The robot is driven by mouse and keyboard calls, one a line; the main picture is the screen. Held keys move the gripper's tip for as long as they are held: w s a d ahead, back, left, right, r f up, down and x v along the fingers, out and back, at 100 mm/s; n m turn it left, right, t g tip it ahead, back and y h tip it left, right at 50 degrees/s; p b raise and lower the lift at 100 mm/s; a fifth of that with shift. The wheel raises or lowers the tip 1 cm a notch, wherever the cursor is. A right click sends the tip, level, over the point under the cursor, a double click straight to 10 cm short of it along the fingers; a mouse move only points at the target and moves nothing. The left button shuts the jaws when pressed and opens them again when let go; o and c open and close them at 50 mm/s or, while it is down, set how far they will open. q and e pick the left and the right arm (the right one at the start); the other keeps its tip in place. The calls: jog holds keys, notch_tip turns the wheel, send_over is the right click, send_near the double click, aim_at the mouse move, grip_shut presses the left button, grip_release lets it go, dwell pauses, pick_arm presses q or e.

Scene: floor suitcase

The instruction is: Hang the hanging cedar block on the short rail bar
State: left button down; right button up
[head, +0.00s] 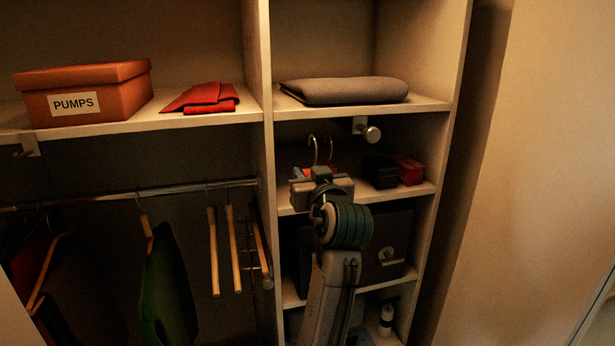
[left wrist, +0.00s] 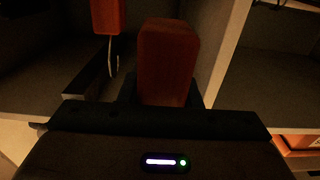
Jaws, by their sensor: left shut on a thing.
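My left gripper (head: 321,172) is in the right bay, in front of the compartment under the grey folded cloth. It is shut on a reddish-brown cedar block (left wrist: 168,62), which stands between the jaws in the left wrist view. A wire hook (head: 313,148) rises above the gripper in the head view, with a second hook beside it. In the left wrist view another reddish block (left wrist: 106,16) with a wire hook is apart from the held one. The short rail bar (head: 371,134) sticks out under the upper shelf, to the right of the hooks. My right gripper is out of view.
A black box (head: 381,172) and a red box (head: 410,169) stand on the shelf at right. The upright divider (head: 266,150) is close on the left. The long rail (head: 130,194) carries hangers and a green garment (head: 167,285).

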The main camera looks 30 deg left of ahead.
pick_arm(q)
jog(key=shift+s+d, duration=0.2)
jog(key=shift+w+a, duration=0.1)
